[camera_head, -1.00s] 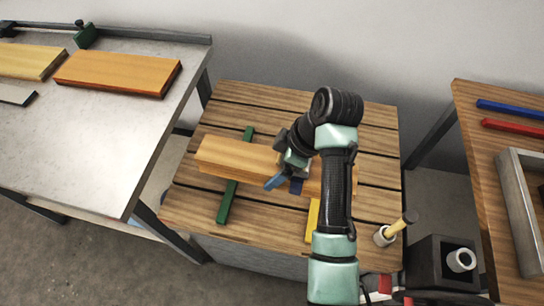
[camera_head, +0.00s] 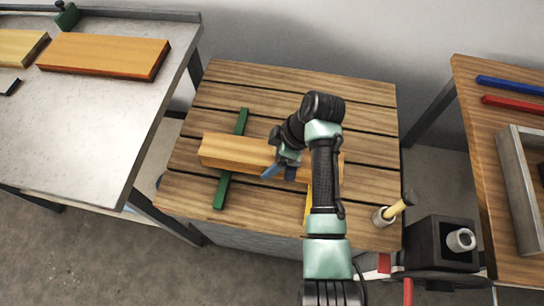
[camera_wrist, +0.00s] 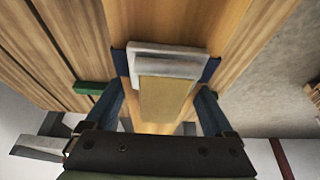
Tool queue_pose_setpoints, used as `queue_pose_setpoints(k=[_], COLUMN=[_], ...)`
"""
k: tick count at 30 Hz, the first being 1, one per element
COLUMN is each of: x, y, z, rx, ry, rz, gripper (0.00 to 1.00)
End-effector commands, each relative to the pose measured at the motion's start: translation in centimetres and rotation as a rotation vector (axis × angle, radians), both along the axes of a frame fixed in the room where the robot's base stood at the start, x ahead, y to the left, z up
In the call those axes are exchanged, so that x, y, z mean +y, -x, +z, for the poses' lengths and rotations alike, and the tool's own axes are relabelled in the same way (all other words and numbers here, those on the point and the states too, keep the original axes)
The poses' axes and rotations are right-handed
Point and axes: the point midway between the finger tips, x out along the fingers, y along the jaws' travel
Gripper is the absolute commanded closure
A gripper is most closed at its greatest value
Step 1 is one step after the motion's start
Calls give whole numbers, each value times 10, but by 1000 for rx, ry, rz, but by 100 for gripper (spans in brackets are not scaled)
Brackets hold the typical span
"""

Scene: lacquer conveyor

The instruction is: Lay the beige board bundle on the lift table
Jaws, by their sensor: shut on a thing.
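The beige board bundle (camera_head: 228,151) is a long stack of light wooden boards. It lies roughly level across the slatted wooden top of the lift table (camera_head: 345,82), crossing above a green strip (camera_head: 222,190). I cannot tell whether it touches the strip. My gripper (camera_head: 282,171) is shut on the bundle near its middle. In the wrist view, the blue fingers of my gripper (camera_wrist: 158,110) flank a tan block with a grey frame, and a dark blue band crosses the bundle (camera_wrist: 165,18). My arm hides part of the bundle's right side.
A yellow strip (camera_head: 308,205) lies partly behind my arm. A cup with a yellow-handled tool (camera_head: 383,216) stands at the table's front right corner. A metal bench (camera_head: 90,130) with an orange board (camera_head: 105,55) is left; a wooden bench with a grey frame (camera_head: 518,190) is right.

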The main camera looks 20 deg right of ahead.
Motion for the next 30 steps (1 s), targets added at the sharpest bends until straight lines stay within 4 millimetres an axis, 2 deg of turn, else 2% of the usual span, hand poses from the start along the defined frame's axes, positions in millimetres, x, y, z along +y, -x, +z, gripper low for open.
queue_pose_setpoints(k=[3,14,15,17,24,30], x=[-1,-1,0,0,0,-8], y=[-1,-2,0,0,0,3], z=[-6,-10,-12,-11,-10,12], rx=[-6,-7,-2,-2,-2,-5], ry=[2,2,1,1,1,2], rz=[0,-1,-1,-1,-1,-2], gripper=[100,100,7,0,0,0])
